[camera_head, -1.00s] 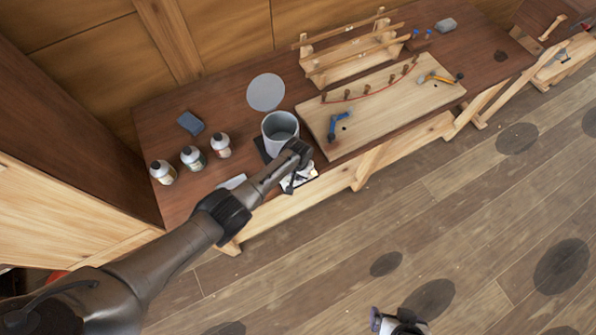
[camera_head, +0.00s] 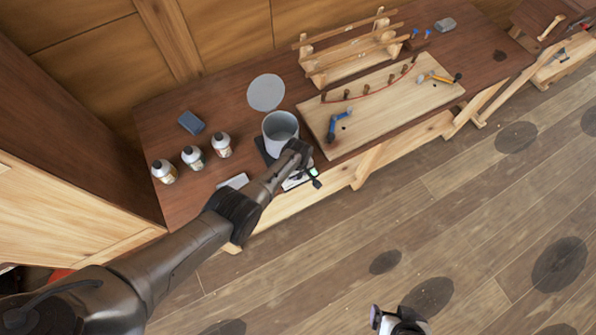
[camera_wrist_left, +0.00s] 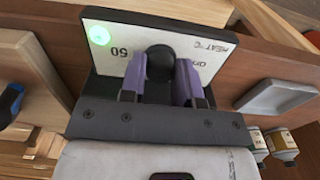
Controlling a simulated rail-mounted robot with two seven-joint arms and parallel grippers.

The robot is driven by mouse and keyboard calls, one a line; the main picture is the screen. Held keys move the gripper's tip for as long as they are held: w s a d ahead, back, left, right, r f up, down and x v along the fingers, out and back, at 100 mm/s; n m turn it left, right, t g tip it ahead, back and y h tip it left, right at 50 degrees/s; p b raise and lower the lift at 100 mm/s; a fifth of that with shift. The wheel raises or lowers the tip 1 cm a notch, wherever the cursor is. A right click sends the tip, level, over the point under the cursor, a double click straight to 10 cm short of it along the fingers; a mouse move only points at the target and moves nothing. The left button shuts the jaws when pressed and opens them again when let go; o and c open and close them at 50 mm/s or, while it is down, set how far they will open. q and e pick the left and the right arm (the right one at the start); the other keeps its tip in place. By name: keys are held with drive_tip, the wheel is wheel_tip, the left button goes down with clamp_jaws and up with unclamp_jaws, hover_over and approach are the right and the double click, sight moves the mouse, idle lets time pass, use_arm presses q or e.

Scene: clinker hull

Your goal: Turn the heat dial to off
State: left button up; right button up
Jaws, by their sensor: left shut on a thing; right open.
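The heat dial (camera_wrist_left: 158,58) is a round black knob on a white panel (camera_wrist_left: 118,38) that carries a lit green spot (camera_wrist_left: 99,35), the number 50 and a heat label. The lettering right of the dial is partly covered by a finger. My left gripper (camera_wrist_left: 161,80) has its purple fingers on either side of the dial and is shut on it. In the head view my left wrist hides the dial; a bit of the panel (camera_head: 298,180) shows beside it. My right gripper (camera_head: 397,320) is open at the bottom edge, above the floor, away from the bench.
A grey pot (camera_head: 280,132) stands on the bench just behind the panel. Several bottles (camera_head: 193,157) and a blue block (camera_head: 191,123) are to its left. A wooden board (camera_head: 375,105) with tools lies to the right. The floor in front is clear.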

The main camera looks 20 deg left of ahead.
use_arm(q)
drive_tip(key=n, duration=0.3)
drive_tip(key=shift+n, duration=0.4)
drive_tip(key=n, duration=0.3)
drive_tip(key=shift+n, duration=1.2)
drive_tip(key=o, duration=0.6)
drive_tip(key=shift+o, duration=0.2)
